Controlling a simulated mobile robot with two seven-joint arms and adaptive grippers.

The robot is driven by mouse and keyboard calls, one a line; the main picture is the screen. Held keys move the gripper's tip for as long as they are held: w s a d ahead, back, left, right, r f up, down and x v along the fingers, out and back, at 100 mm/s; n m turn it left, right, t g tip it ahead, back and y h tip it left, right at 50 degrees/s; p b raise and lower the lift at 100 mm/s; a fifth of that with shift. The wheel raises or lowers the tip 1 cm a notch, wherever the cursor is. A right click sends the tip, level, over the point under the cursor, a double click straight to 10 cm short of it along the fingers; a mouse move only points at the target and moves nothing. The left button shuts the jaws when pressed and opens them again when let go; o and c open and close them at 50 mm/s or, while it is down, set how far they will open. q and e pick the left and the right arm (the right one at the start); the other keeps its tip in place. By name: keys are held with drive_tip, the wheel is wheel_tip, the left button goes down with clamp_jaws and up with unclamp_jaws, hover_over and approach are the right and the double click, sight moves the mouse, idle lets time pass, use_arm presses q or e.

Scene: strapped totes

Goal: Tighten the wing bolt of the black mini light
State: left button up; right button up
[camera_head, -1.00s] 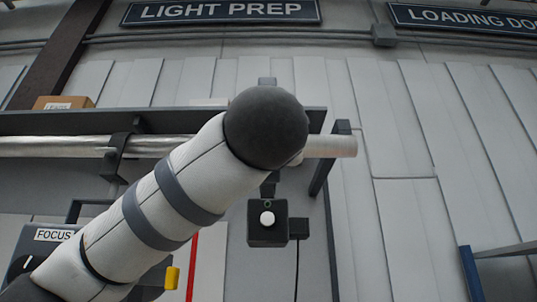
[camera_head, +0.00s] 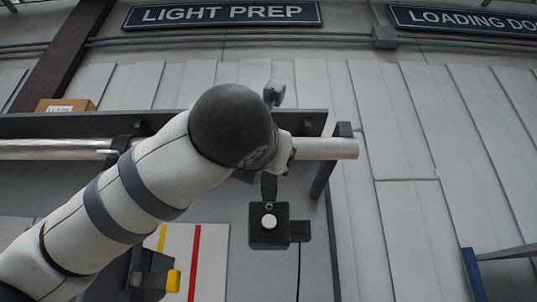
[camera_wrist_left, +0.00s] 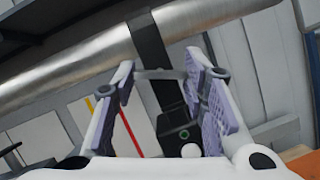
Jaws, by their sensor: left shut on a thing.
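The black mini light (camera_head: 268,226) hangs below the silver pipe (camera_head: 330,149), with a white round front and a small green ring. In the left wrist view the mini light (camera_wrist_left: 179,131) hangs from a dark strap-like clamp (camera_wrist_left: 150,48) around the pipe. My left gripper (camera_wrist_left: 160,66) has its purple-padded fingers on either side of this clamp. It is shut on a thin grey bar, apparently the wing bolt (camera_wrist_left: 160,74). In the head view my own arm hides most of the gripper and the bolt. My right gripper is in neither view.
A dark shelf (camera_head: 60,124) runs above the pipe and carries a cardboard box (camera_head: 66,105). A dark bracket (camera_head: 323,172) stands near the pipe's right end. A black fixture with a yellow part (camera_head: 173,280) is lower left.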

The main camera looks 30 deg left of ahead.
use_arm(q)
drive_tip(key=m+g+h, duration=0.1)
drive_tip(key=m+g, duration=0.1)
drive_tip(key=m, duration=0.6)
drive_tip(key=m+g+h, duration=0.1)
drive_tip(key=m+g, duration=0.1)
drive_tip(key=m, duration=0.7)
drive_tip(key=r+m+g+h, duration=0.1)
drive_tip(key=m+g, duration=0.2)
drive_tip(key=m, duration=0.6)
drive_tip(key=shift+m, duration=0.4)
idle(0.5)
drive_tip(key=o, duration=1.2)
drive_tip(key=shift+c, duration=0.2)
